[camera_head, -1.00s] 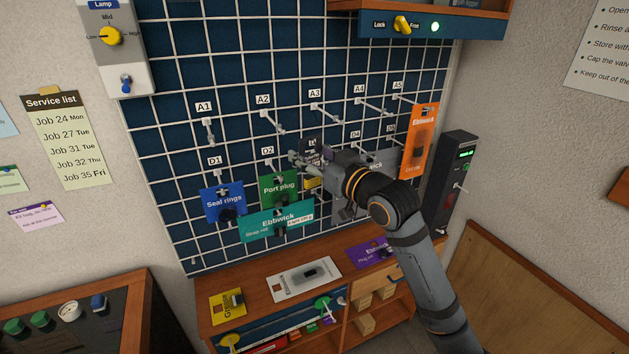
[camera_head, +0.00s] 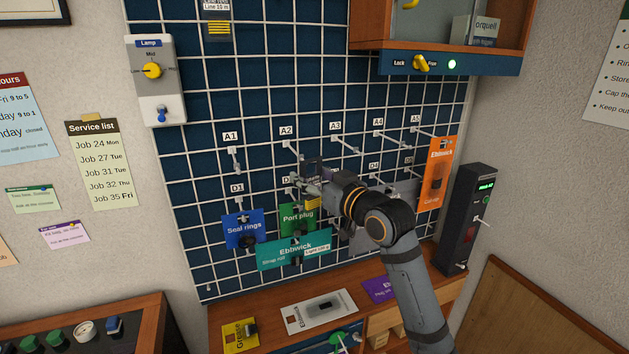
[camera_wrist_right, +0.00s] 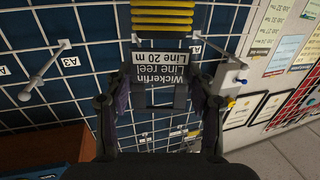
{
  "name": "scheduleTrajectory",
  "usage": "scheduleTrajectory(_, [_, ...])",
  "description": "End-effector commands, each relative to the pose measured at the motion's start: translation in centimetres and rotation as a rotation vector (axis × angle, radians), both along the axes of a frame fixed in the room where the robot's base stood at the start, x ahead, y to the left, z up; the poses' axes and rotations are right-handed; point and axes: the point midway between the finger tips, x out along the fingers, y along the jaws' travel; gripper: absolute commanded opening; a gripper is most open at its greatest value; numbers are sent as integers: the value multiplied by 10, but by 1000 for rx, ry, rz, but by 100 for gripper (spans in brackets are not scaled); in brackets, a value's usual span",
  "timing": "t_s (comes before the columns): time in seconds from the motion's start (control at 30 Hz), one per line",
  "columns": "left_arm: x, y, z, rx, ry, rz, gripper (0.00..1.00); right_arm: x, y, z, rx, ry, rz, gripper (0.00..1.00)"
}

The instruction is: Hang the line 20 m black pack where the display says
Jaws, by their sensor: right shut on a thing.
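My right gripper (camera_head: 308,185) is shut on the black line pack (camera_head: 312,168), held in front of the grid board between the A2 and A3 columns, below those hooks. In the wrist view the pack's label (camera_wrist_right: 158,65) appears upside down and reads Wickerfin Line reel Line 20 m, with a yellow coil (camera_wrist_right: 165,22). The bare A3 hook (camera_wrist_right: 45,70) is left of the pack there. The display (camera_head: 486,186) on the black unit at the right is lit green; its text is too small to read. The A2 hook (camera_head: 291,150) looks empty. My left gripper is out of view.
Blue Seal rings (camera_head: 243,230), green Port plug (camera_head: 297,218) and teal Ebbwick (camera_head: 280,252) packs hang low on the board. An orange Ebbwick pack (camera_head: 437,175) hangs at the right. The A1 hook (camera_head: 236,160) looks bare. A wooden bench (camera_head: 385,275) stands below.

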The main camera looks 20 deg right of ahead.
Motion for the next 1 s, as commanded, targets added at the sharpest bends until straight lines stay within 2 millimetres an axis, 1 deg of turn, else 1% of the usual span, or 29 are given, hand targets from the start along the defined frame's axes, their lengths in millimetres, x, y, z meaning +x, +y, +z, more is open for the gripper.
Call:
scheduleTrajectory(0.7, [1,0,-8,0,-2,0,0,50,2,-4,1,-1,1,21])
scheduleTrajectory(1.0, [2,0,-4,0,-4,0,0,62,3,-9,1,0,1,21])
